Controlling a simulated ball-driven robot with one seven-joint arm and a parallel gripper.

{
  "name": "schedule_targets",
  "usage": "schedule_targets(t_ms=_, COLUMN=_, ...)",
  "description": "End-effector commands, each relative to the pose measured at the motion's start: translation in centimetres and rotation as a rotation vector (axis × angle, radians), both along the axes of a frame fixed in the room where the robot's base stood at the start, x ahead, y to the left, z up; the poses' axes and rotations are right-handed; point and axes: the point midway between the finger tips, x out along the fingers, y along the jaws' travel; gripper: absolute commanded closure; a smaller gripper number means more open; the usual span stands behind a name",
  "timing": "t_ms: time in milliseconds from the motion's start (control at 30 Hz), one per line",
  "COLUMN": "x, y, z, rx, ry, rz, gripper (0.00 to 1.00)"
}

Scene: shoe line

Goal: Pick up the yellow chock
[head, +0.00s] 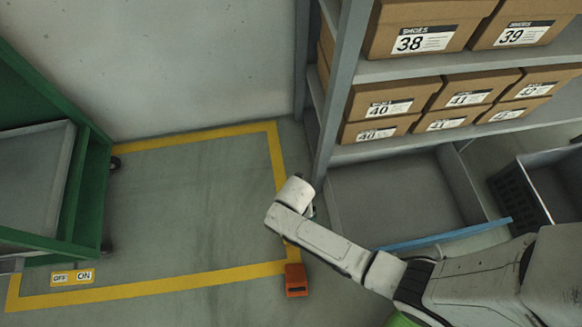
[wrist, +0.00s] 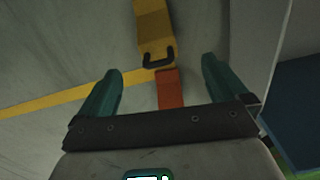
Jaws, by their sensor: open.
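The yellow chock (wrist: 153,27) lies on the floor in the upper middle of the wrist view, with a dark handle on its near end. Its far end is cut off by the frame. A red-orange chock (wrist: 170,90) shows just nearer, and in the head view this orange block (head: 296,280) sits at the yellow line's corner. My gripper (wrist: 161,70) is open and empty, its teal fingers spread wide on either side, the yellow chock appearing ahead between them. In the head view my arm hides the fingers and most or all of the yellow chock.
A yellow line (head: 180,280) marks a floor bay. A green cart (head: 85,190) stands at the left. A shelf rack of shoe boxes (head: 390,107) stands at the right, its grey post (head: 338,95) close to my arm. The bay's middle floor is clear.

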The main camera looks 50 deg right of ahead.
Motion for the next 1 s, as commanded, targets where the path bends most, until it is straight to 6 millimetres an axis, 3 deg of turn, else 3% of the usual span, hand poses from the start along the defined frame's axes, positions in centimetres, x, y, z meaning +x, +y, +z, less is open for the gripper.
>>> schedule_targets(t_ms=400, x=0.1, y=0.3, z=-6.0, rx=-0.001, ry=0.005, rz=0.088, gripper=0.0)
schedule_targets(t_ms=767, x=0.3, y=0.3, z=-7.9, rx=0.0, ry=0.003, rz=0.086, gripper=0.0)
schedule_targets(t_ms=1000, x=0.8, y=0.5, z=-10.6, rx=-0.001, ry=0.003, rz=0.085, gripper=0.0)
